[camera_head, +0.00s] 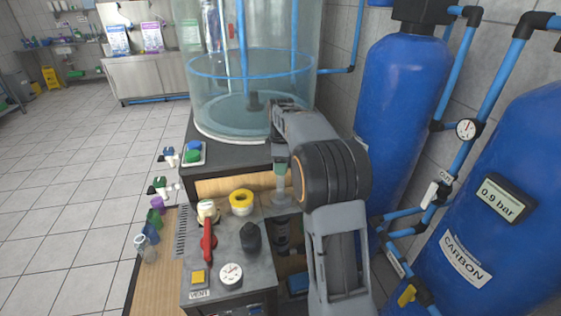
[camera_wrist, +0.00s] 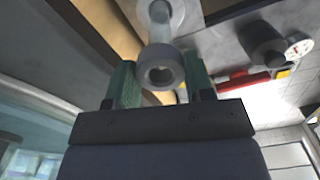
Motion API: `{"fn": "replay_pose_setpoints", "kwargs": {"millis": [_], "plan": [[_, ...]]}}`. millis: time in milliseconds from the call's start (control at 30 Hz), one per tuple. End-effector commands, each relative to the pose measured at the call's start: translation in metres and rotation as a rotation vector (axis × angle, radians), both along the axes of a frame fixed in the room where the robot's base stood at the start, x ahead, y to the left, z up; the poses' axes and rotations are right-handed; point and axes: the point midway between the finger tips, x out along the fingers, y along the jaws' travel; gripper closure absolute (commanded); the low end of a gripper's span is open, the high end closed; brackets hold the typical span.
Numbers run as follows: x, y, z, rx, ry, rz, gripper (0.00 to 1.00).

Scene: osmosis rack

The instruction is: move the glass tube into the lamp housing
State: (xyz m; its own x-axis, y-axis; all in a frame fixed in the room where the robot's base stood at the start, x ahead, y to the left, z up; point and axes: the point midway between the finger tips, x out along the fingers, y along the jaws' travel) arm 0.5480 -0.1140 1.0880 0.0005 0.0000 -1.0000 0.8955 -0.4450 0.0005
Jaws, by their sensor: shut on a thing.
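My gripper (camera_head: 281,167) points down over the grey bench unit and is shut on the glass tube (camera_head: 282,188). The tube hangs roughly upright, clear in its middle, with a grey end. In the wrist view the green-padded fingers (camera_wrist: 160,82) stand on either side of the tube's grey ring-shaped end (camera_wrist: 160,70). A dark cylindrical fitting that looks like the lamp housing (camera_head: 283,236) is directly below the tube. I cannot tell whether the tube's lower end touches or enters it.
A clear tank (camera_head: 252,100) stands behind. Blue pressure vessels (camera_head: 400,110) and pipes crowd the right. Small bottles (camera_head: 152,232) line the left edge.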

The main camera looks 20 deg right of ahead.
Motion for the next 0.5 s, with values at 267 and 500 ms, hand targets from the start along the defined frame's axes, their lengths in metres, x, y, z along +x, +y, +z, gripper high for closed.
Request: {"fn": "replay_pose_setpoints", "kwargs": {"millis": [267, 500], "plan": [[-0.0001, 0.0000, -0.0101, 0.000, 0.000, 0.000, 0.65], [-0.0001, 0.0000, -0.0105, 0.000, 0.000, 0.000, 0.65]]}}
